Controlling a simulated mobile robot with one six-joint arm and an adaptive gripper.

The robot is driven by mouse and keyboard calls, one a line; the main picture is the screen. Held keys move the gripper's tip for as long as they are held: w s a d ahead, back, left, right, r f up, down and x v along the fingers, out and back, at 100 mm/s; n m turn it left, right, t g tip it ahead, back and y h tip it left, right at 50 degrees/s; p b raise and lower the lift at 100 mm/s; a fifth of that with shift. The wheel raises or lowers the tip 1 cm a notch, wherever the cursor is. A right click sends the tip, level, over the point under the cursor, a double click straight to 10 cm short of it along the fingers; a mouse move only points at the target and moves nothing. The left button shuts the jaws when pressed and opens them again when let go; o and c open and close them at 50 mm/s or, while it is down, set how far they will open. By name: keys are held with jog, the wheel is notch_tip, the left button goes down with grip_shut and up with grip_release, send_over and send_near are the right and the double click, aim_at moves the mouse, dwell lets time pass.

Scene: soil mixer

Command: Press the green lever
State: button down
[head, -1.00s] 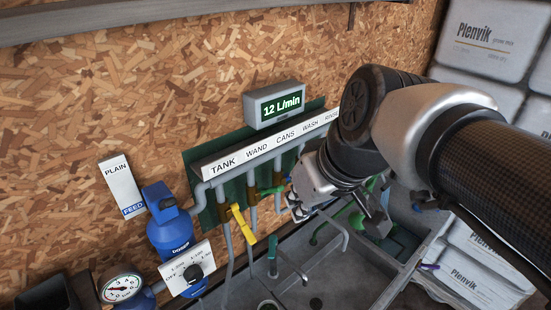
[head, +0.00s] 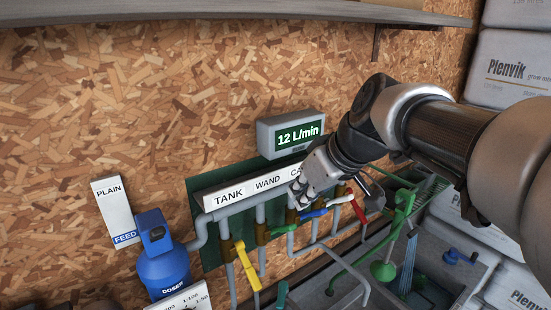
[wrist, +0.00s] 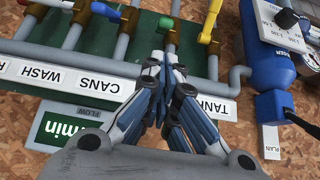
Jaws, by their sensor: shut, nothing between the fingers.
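The green lever (head: 283,230) is on the second pipe from the left, below the WAND label (head: 268,183). It sticks out sideways to the right. In the wrist view the green lever (wrist: 167,22) shows just beyond my fingertips, with a gap in the picture. My gripper (head: 297,198) is shut and empty, in front of the label strip near CANS and above the green lever. In the wrist view my gripper's fingertips (wrist: 163,60) meet over the strip and hide the WAND label.
A yellow lever (head: 245,266) is to the left, tilted down. A meter (head: 291,134) reads 12 L/min. A blue doser (head: 163,258) stands at left.

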aim_at(286, 225)
jog(key=x, duration=0.9)
jog(key=shift+a+f+b, duration=0.1)
jog(key=shift+b, duration=0.25)
jog(key=shift+s+f+b, duration=0.1)
jog(key=shift+f+b, duration=0.05)
jog(key=shift+b, duration=0.35)
jog(key=shift+s+d+b, duration=0.15)
jog(key=shift+d+b, duration=0.15)
jog(key=shift+d, duration=0.05)
jog(key=shift+a+t+b, duration=0.15)
jog(key=shift+t+b, duration=0.15)
jog(key=shift+b, duration=0.1)
